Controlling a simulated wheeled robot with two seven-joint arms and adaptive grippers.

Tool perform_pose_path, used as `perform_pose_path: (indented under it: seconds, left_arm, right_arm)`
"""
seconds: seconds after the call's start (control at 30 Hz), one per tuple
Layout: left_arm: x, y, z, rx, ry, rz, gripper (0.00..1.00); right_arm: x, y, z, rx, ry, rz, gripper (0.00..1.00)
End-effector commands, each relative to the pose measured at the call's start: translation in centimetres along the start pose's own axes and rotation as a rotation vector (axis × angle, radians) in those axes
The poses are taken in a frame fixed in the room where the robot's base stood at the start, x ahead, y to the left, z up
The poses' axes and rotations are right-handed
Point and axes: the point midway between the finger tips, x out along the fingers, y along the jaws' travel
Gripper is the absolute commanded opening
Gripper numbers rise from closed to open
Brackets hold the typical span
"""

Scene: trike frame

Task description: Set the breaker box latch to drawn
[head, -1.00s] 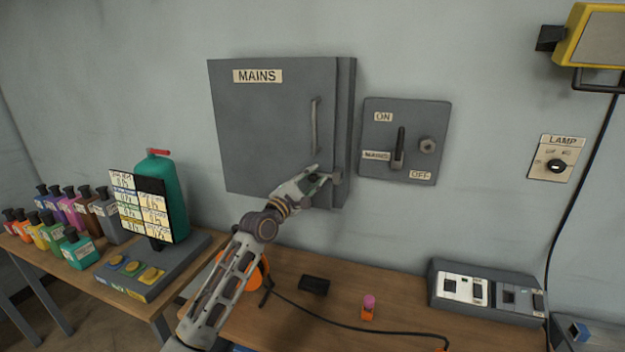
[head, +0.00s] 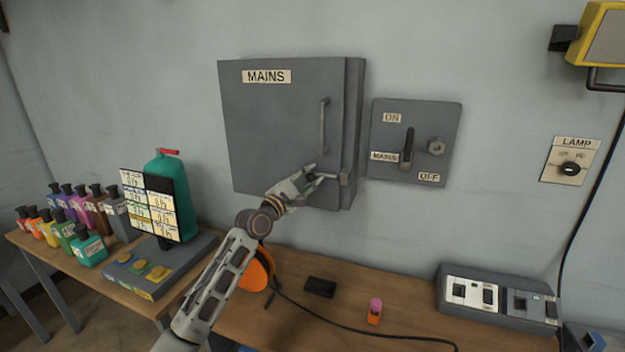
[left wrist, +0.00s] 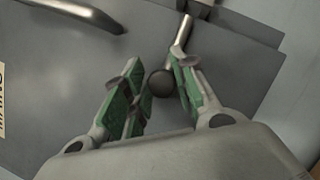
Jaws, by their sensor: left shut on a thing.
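The grey breaker box (head: 275,120), labelled MAINS, is on the wall with its door shut. Its latch is a metal bolt (head: 330,176) at the door's lower right, running to a small bracket (head: 345,181) at the door's right edge. In the left wrist view the latch shows as a rod (left wrist: 183,36) and a round knob (left wrist: 161,83). My left gripper (head: 314,177) is shut on the latch knob, which sits between its green-padded fingers (left wrist: 160,90). How firmly the fingers touch the knob is hard to see. My right gripper is not in view.
A vertical door handle (head: 323,125) is just above my left gripper. A MAINS switch box (head: 415,142) is to the right. Below, the bench (head: 285,318) carries a black block (head: 320,287) and a cable. A green extinguisher (head: 172,200) stands left.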

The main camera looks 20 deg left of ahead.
Motion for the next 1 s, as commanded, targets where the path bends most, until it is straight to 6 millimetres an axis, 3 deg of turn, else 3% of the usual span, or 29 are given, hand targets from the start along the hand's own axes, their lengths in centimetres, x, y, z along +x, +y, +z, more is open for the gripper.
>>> perform_pose_path:
  seconds: [0.1, 0.13, 0.27, 0.53, 1.0]
  left_arm:
    - [0.0, -0.4, -0.3, -0.004, 0.006, -0.008, 0.00]
    - [-0.1, -0.4, -0.3, -0.004, 0.006, -0.008, 0.30]
    - [0.0, -0.3, -0.3, -0.003, 0.005, -0.006, 0.45]
    - [0.0, -0.2, -0.1, -0.001, 0.003, -0.003, 0.45]
    - [-1.8, -0.2, -0.1, -0.001, 0.003, -0.002, 0.45]
  right_arm:
    - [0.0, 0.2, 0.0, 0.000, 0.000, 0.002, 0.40]
    - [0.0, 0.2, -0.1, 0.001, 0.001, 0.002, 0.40]
    - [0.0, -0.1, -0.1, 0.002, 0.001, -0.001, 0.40]
    - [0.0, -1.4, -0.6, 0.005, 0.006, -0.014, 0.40]
    - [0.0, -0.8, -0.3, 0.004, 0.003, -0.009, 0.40]
